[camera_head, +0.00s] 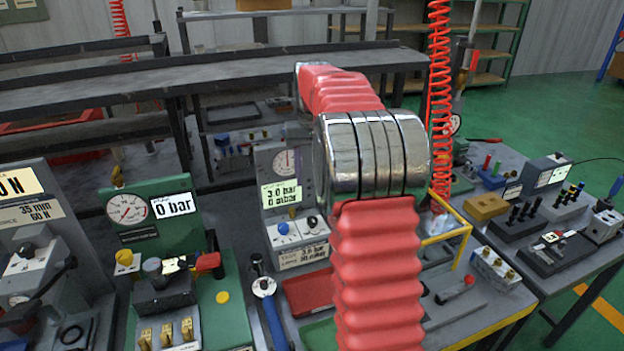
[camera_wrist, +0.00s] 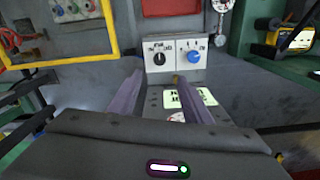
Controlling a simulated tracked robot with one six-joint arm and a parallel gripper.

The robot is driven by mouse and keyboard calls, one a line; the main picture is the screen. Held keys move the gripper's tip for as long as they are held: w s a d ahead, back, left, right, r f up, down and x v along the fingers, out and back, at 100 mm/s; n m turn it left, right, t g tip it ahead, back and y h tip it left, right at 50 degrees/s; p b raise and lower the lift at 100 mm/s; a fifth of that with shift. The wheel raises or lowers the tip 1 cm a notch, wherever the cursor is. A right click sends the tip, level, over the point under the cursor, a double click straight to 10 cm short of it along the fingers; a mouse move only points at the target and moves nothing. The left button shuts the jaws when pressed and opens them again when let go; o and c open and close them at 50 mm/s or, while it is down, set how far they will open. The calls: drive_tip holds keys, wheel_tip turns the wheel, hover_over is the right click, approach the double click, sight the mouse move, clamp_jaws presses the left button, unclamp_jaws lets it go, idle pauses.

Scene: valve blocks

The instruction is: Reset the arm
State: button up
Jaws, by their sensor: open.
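My gripper (camera_wrist: 157,76) shows in the wrist view as two dark purple-grey fingers, apart and with nothing held between them. They hang over a grey valve block with a display (camera_wrist: 203,97), a black knob (camera_wrist: 160,58) and a blue knob (camera_wrist: 193,57). The wrist view looks upside down compared with the head view. In the head view my arm, with red bellows and a chrome joint, rises up the middle, and my gripper cannot be made out. The same block's display (camera_head: 282,193) reads 3.0 bar, and its blue knob (camera_head: 283,228) shows left of my arm.
A green gauge block (camera_head: 128,208) reading 0 bar stands on the left. A yellow frame (camera_head: 462,232) stands just right of my arm. A red coiled hose (camera_head: 439,80) hangs behind. Several small blocks crowd the right table (camera_head: 580,262). Green floor (camera_head: 585,115) is open at far right.

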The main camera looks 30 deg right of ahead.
idle(0.4)
wheel_tip(320, 180, down, 4)
drive_tip(key=s+a, duration=0.3)
drive_tip(key=s+a+r+n+t, duration=0.2)
drive_tip(key=s+a, duration=1)
drive_tip(key=s+a+r+n+t, duration=0.2)
drive_tip(key=s+a+n+t, duration=0.1)
drive_tip(key=s+a, duration=0.9)
drive_tip(key=shift+a+r+t, duration=0.15)
drive_tip(key=shift+t, duration=0.15)
drive_tip(key=shift+s, duration=0.1)
idle(0.6)
